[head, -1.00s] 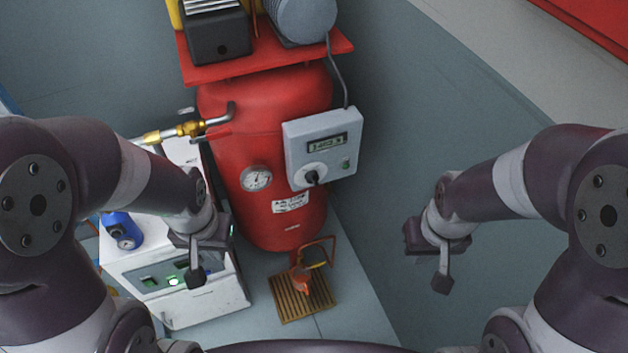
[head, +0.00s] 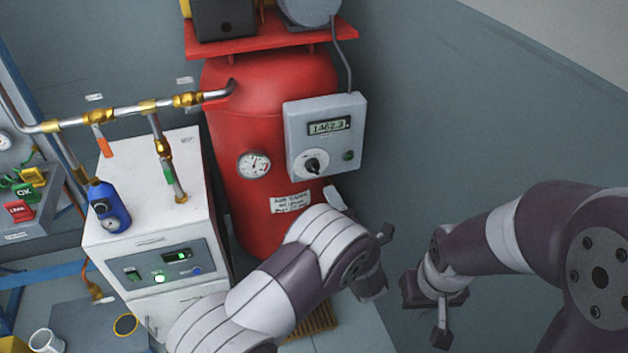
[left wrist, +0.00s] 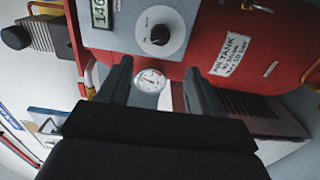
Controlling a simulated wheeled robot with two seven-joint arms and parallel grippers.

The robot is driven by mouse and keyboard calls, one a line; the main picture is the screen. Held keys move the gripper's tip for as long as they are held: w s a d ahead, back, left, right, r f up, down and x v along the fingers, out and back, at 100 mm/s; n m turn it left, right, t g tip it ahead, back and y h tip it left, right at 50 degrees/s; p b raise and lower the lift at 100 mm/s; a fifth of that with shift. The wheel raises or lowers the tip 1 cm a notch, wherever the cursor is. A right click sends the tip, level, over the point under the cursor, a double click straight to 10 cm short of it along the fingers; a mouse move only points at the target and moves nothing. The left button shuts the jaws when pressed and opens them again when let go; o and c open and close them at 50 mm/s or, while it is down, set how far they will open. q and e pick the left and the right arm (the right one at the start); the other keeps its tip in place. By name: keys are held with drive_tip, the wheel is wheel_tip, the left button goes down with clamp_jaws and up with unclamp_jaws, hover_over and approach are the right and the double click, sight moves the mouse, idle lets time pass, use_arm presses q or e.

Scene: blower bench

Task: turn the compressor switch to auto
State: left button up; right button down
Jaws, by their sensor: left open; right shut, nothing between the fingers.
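The compressor switch is a black knob (head: 313,166) on a white dial, on the grey control box (head: 352,112) fixed to the red tank (head: 225,140). The knob (left wrist: 160,34) also shows in the left wrist view, beyond and above the fingertips. My left gripper (head: 361,214) is open below the box in the head view. In the left wrist view its fingers (left wrist: 158,82) stand apart, with the pressure gauge (left wrist: 150,80) seen between them and nothing held. The knob is clear of the fingers. My right gripper (head: 440,335) is shut and empty at the lower right. The dial's lettering is too small to read.
A round gauge (head: 254,165) and a paper label (head: 290,202) are on the tank. A white cabinet (head: 150,225) with a blue device (head: 109,207) and brass-fitted pipes stands left. The floor right of the tank is clear.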

sight(315, 171)
use_arm(q)
drive_tip(key=x, duration=1.2)
drive_tip(key=shift+w, duration=0.15)
drive_tip(key=c, duration=1)
